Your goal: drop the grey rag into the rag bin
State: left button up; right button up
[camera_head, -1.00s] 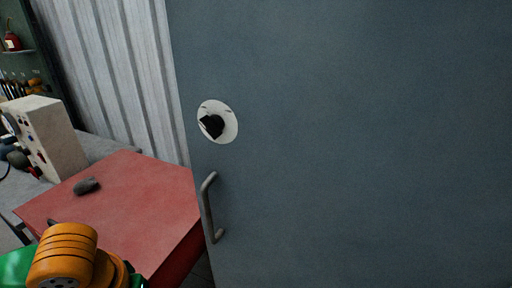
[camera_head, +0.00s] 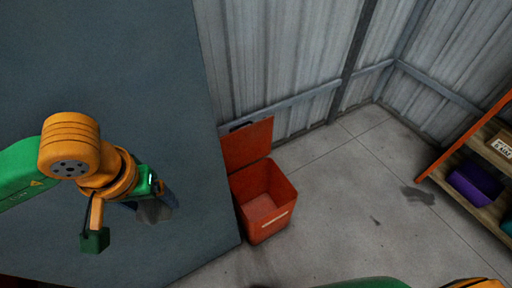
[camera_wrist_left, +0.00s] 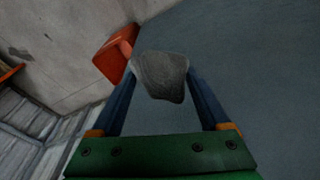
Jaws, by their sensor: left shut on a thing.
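The grey rag (camera_head: 154,211) is pinched in my left gripper (camera_head: 152,199), in front of the large blue-grey cabinet surface in the head view. In the left wrist view the rag (camera_wrist_left: 161,74) hangs between the two blue fingers of the left gripper (camera_wrist_left: 162,82), which is shut on it. The rag bin (camera_head: 263,227) is an orange-red box on the floor, right of the gripper and apart from it. Its lid is raised and its inside looks empty. The bin (camera_wrist_left: 114,54) also shows beyond the rag in the left wrist view. My right gripper is out of view.
The blue-grey cabinet (camera_head: 100,60) fills the left, its edge close beside the bin. A corrugated wall (camera_head: 290,60) stands behind. A wooden shelf with a purple bin (camera_head: 474,184) is at the right. Bare concrete floor (camera_head: 350,220) lies between.

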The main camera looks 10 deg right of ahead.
aim_at(258, 219)
jog(key=z, duration=0.25)
jog(key=i+l+u, duration=0.15)
jog(key=l+u, duration=0.2)
jog(key=l, duration=0.45)
jog(key=l+u, duration=0.35)
jog(key=l, duration=0.5)
jog(key=i+l+u, duration=0.45)
jog(key=l, duration=0.15)
jog(key=l+u, duration=0.25)
jog(key=i+l+u, duration=0.25)
jog(key=l, duration=0.2)
jog(key=k+j, duration=0.05)
